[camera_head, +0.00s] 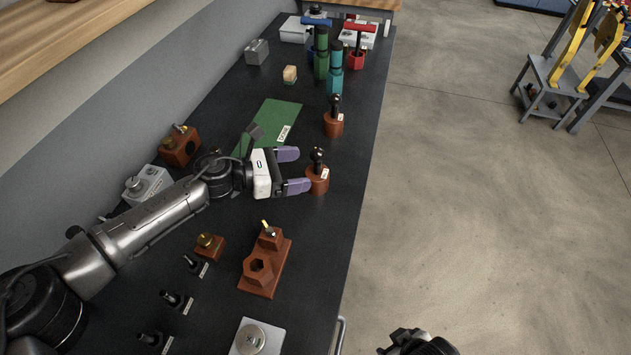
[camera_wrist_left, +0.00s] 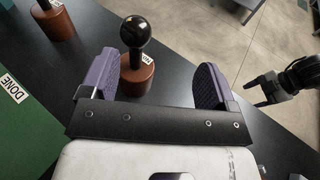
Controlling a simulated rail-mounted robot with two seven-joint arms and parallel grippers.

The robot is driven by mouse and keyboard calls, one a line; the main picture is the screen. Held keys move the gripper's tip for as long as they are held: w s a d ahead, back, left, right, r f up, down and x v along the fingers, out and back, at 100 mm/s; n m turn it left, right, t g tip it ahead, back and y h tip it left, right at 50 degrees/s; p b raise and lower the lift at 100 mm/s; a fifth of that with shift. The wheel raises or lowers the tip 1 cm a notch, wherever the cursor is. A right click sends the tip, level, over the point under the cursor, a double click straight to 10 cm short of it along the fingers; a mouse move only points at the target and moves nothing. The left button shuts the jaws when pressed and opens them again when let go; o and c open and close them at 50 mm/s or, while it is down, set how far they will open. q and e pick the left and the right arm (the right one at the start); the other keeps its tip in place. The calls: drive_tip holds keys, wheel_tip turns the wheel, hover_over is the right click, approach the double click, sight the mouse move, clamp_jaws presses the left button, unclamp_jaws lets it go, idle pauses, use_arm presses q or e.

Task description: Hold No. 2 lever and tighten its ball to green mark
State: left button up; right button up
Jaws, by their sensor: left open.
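A similar lever (camera_head: 334,122) stands farther back. My left gripper (camera_head: 298,170) is open, its purple fingers just left of the nearer lever and apart from it. My right gripper (camera_wrist_left: 254,94) is open and empty off the bench's side. I cannot make out a green mark.
A green mat (camera_head: 275,122) labelled DONE lies behind my left gripper. A brown block with a hexagonal socket (camera_head: 259,267) stands in front. Brown and grey fixtures line the left side. Green and teal handled tools (camera_head: 335,80) stand at the back.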

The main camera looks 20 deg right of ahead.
sight(317, 175)
use_arm(q)
drive_tip(key=shift+n+t+y, duration=0.3)
drive_tip(key=shift+y, duration=0.3)
drive_tip(key=a+f, duration=0.1)
drive_tip(key=f, duration=0.1)
drive_tip(key=w+a+f+b, duration=0.2)
drive_tip(key=a+f, duration=0.1)
drive_tip(key=shift+w+a+f, duration=0.1)
drive_tip(key=shift+w+f, duration=0.05)
drive_tip(key=shift+f, duration=0.35)
drive_tip(key=b+x, duration=0.3)
drive_tip(key=x, duration=0.4)
drive_tip(key=shift+w+f+b, duration=0.15)
drive_tip(key=shift+f+b, duration=0.1)
drive_tip(key=shift+b, duration=0.15)
drive_tip(key=shift+b+x, duration=0.65)
drive_tip(key=shift+x, duration=0.6)
drive_tip(key=shift+r, duration=0.2)
drive_tip(key=c, duration=0.8)
drive_tip(key=o, duration=0.9)
drive_tip(key=shift+r, duration=0.25)
